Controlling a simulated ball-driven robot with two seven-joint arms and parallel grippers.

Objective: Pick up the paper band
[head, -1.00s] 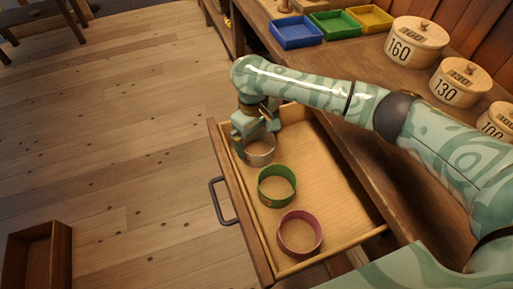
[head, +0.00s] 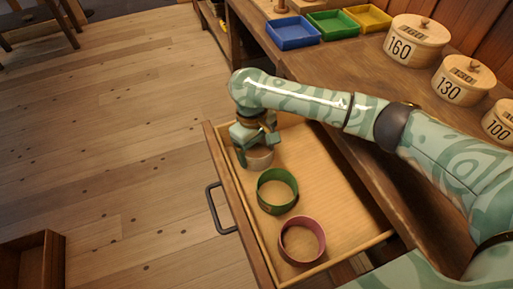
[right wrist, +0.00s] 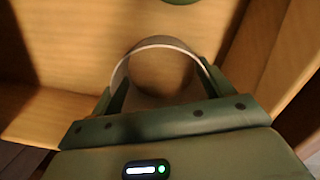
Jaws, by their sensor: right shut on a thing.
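A pale paper band (head: 259,160), a short open ring, is at the far end of the open drawer (head: 335,199). My right gripper (head: 253,146) is over it and shut on it, covering part of the ring. In the right wrist view the band (right wrist: 163,42) shows as a pale arc between the two fingers. I cannot tell whether it still touches the drawer floor. My left gripper is not in view.
A green band (head: 277,190) and a pink band (head: 302,240) stand nearer in the drawer. Blue (head: 293,32), green (head: 333,24) and yellow (head: 368,18) trays and numbered round boxes (head: 413,42) stand on the bench. A dark wooden crate (head: 32,262) is on the floor.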

